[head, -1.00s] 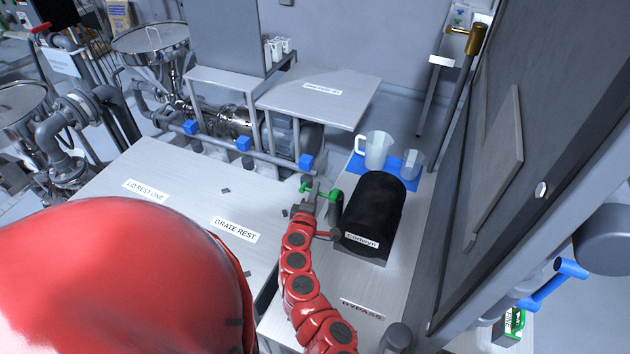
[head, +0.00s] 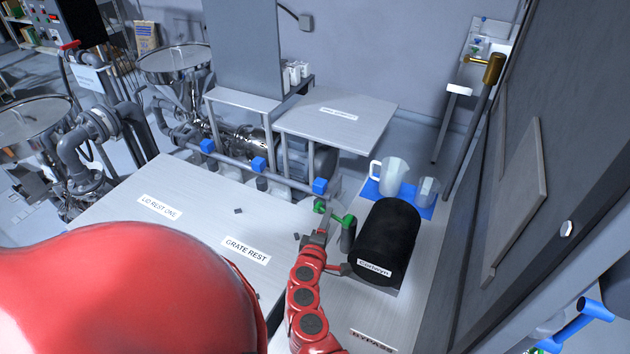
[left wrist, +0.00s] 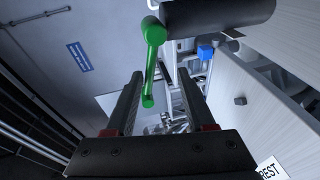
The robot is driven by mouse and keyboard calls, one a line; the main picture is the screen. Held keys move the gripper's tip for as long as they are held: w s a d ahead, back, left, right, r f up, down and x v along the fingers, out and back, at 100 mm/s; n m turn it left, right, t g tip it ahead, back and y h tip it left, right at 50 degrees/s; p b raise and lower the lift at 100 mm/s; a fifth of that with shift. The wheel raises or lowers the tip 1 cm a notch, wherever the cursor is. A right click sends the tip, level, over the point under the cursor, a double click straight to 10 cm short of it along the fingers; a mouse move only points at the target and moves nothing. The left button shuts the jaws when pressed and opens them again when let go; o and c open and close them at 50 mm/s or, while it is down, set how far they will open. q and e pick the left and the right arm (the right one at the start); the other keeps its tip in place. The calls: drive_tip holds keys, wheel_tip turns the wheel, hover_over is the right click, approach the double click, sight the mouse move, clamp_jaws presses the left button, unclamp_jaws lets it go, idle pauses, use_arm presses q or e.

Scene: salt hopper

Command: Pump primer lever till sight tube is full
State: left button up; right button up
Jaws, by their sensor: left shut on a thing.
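A green lever (head: 337,213) sits on a dark upright post beside a black cylinder (head: 386,238). My left gripper (head: 321,222) reaches up to the left end of this lever and is shut on it. In the left wrist view the green lever (left wrist: 154,55) runs from the dark post (left wrist: 220,17) down between the two fingers of my left gripper (left wrist: 160,95). I cannot tell from the pictures whether it is the primer lever. I cannot make out a sight tube or its level. My right gripper is not in view.
A clear jug (head: 394,176) and a small clear cup (head: 427,192) stand on a blue mat behind the black cylinder. A grey panel (head: 520,210) closes the right side.

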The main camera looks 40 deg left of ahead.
use_arm(q)
drive_tip(key=p+v, duration=0.3)
drive_tip(key=v, duration=1.2)
